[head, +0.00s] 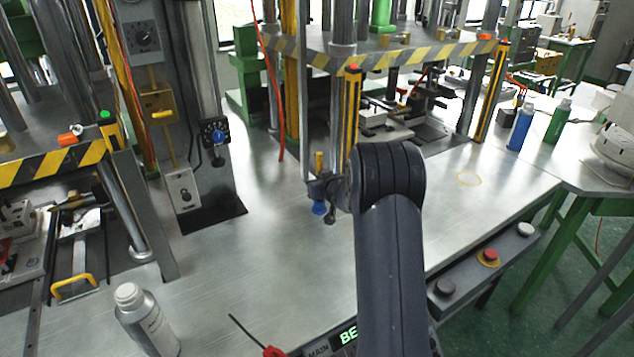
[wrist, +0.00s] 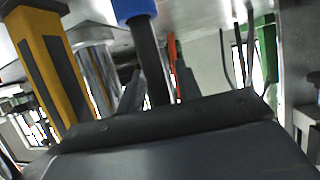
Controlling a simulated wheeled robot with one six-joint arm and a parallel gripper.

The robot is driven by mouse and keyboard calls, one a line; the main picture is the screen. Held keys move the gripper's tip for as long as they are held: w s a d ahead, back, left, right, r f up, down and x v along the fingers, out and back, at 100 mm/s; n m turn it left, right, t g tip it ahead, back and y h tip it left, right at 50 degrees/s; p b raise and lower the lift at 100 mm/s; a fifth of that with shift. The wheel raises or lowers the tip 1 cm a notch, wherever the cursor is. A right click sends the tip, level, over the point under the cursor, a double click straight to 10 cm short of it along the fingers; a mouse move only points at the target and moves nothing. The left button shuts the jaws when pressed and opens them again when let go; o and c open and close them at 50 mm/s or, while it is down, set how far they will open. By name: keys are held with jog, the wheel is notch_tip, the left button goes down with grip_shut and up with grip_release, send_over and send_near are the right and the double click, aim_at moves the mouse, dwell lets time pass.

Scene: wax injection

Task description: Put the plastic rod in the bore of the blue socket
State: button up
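My gripper (head: 324,187) shows beside the black wrist joint in the head view, partly hidden by my own arm. It is shut on a slim dark rod with a blue end, which I take for the plastic rod (head: 319,207). The blue end points down and a yellow tip shows above the gripper. In the wrist view, the dark rod (wrist: 151,62) stands between the fingers (wrist: 160,85), its blue end at the top. A round blue part on a black plate, possibly the blue socket (head: 219,136), is on the grey column, left of my gripper and apart from it. Its bore is too small to tell.
A yellow-and-black post (head: 352,110) stands close behind my gripper, and the striped press plate (head: 390,55) is above. A grey bottle (head: 147,322) stands at front left. Red, black and white buttons line the table's right edge. The metal tabletop (head: 270,240) between column and arm is clear.

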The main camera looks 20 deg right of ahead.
jog(key=shift+o, duration=0.3)
jog(key=shift+r, duration=0.25)
jog(key=v, duration=1.2)
jog(key=shift+f, duration=0.15)
